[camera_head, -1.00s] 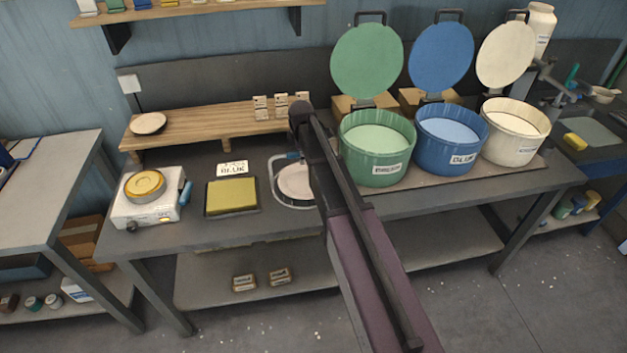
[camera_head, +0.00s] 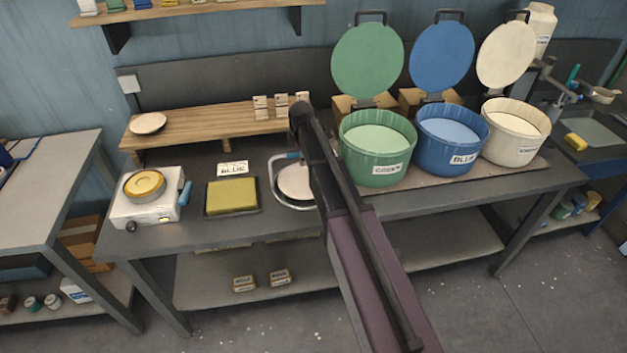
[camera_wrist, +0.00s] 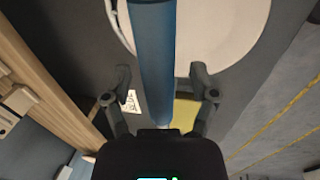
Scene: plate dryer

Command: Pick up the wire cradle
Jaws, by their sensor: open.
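The wire cradle (camera_head: 273,189) is a pale metal loop with a blue handle, lying on the grey workbench around a white plate (camera_head: 296,181). My arm hides its right part in the head view. In the wrist view its blue handle (camera_wrist: 153,60) runs upright down the middle of the picture, over the white plate (camera_wrist: 225,30). My gripper (camera_wrist: 160,80) is open, one dark finger on each side of the handle, with gaps visible between handle and fingers. In the head view the fingers are hidden behind my arm.
A yellow sponge tray (camera_head: 232,196), a "BLUE" card (camera_head: 233,169) and a white scale device (camera_head: 145,207) stand left of the cradle. Green (camera_head: 376,165), blue (camera_head: 450,150) and cream (camera_head: 513,140) lidded pots stand to the right. A wooden shelf (camera_head: 200,128) runs behind.

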